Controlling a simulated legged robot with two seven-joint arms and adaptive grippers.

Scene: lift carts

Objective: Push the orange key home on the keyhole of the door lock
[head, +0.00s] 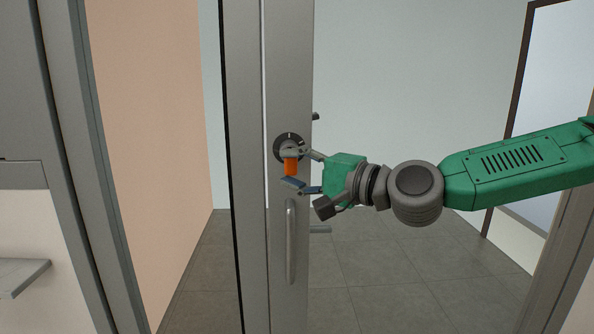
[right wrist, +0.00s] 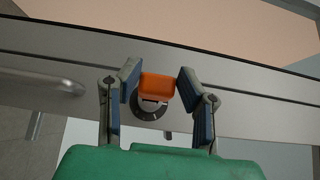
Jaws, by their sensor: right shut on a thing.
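The orange key (head: 290,166) is at the round dark door lock (head: 286,142) on the grey door stile. My right gripper (head: 289,168) is shut on the key, with one finger above it and one below in the head view. In the right wrist view the orange key (right wrist: 157,86) lies between the blue finger pads of my right gripper (right wrist: 159,76), in front of the lock's dark ring (right wrist: 152,111). The key covers part of the lock face, so how deep it sits in the keyhole is hidden. My left gripper is not in view.
A vertical door handle (head: 291,240) is below the lock on the same stile (head: 272,285); it also shows in the right wrist view (right wrist: 45,82). A grey shelf (head: 18,276) juts out at the lower left. Tiled floor (head: 400,290) is visible beyond the door.

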